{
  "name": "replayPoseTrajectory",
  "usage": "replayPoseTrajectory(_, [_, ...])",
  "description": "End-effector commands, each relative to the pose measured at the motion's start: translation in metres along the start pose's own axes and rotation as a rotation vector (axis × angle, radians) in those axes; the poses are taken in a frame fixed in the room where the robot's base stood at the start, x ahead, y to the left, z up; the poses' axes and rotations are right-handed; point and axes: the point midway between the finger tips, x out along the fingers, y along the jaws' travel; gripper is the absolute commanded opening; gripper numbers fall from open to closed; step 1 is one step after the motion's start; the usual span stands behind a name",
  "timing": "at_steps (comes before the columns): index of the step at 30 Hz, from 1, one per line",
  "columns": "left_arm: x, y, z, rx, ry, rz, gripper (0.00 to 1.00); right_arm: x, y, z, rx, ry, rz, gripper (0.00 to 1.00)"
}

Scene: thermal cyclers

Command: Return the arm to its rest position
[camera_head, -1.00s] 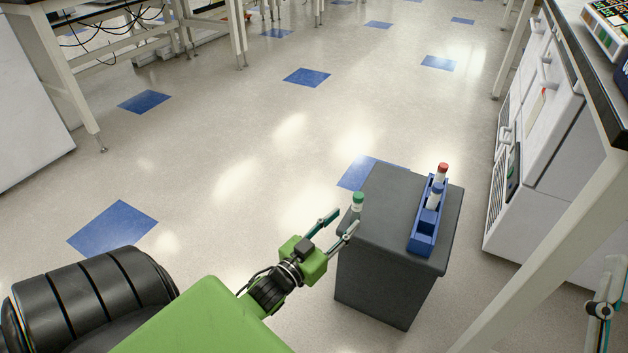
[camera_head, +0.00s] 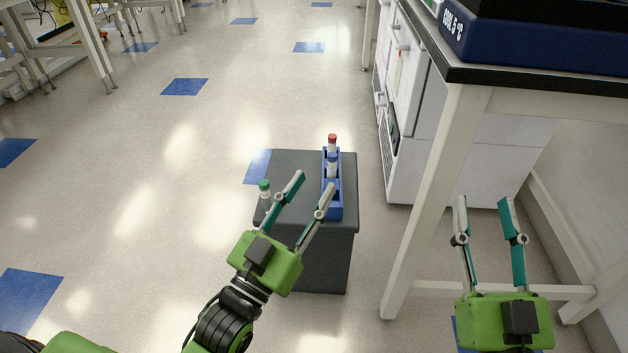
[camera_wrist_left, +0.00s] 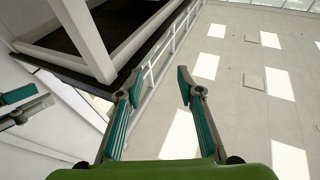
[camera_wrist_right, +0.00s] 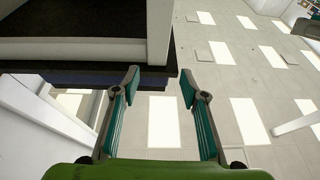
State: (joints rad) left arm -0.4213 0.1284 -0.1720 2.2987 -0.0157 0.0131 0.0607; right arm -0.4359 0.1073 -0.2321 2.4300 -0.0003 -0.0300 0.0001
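My left gripper (camera_head: 315,182) is open in the head view, its fingers pointing up the picture in front of the grey block. In the left wrist view (camera_wrist_left: 158,82) nothing is between its fingers. My right gripper (camera_head: 483,200) is open and empty at the lower right of the head view. It also shows open in the right wrist view (camera_wrist_right: 160,80). A tube with a green cap (camera_head: 264,187) stands at the left edge of the block's top. A blue rack (camera_head: 335,205) on the block holds a red-capped tube (camera_head: 332,143) and a blue-capped tube (camera_head: 332,160).
The grey block (camera_head: 322,260) stands on the floor. A black-topped bench (camera_head: 540,82) with a white leg (camera_head: 435,200) is at the right, beside my right gripper. A white cabinet (camera_head: 420,110) stands behind. Open floor (camera_head: 120,150) lies to the left.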

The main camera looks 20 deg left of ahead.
Motion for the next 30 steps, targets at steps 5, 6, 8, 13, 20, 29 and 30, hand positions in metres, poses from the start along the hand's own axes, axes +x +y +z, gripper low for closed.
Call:
replayPoseTrajectory(5, [-0.003,0.024,-0.054,-0.016,0.072,0.026,0.34,0.000,0.000,0.000,0.000,0.001,0.000,0.40])
replayPoseTrajectory(6, [-0.003,0.026,-0.058,-0.016,0.076,0.028,0.34,0.000,0.000,0.000,0.000,0.001,0.000,0.40])
replayPoseTrajectory(8, [-0.003,0.027,-0.060,-0.016,0.079,0.030,0.34,0.000,0.000,0.000,0.000,0.001,0.000,0.40])
replayPoseTrajectory(13, [-0.003,0.027,-0.059,-0.016,0.078,0.029,0.34,0.000,0.000,0.000,0.000,0.001,0.000,0.40])
replayPoseTrajectory(20, [-0.002,0.026,-0.058,-0.015,0.072,0.029,0.34,0.000,-0.001,0.001,0.001,-0.004,-0.001,0.40])
replayPoseTrajectory(29, [0.008,0.024,0.051,-0.005,-0.245,0.025,0.34,0.002,0.004,0.110,-0.005,-0.322,0.005,0.40])
replayPoseTrajectory(30, [0.003,0.023,0.075,-0.003,-0.313,0.024,0.34,-0.005,0.005,0.134,-0.006,-0.391,0.007,0.40])
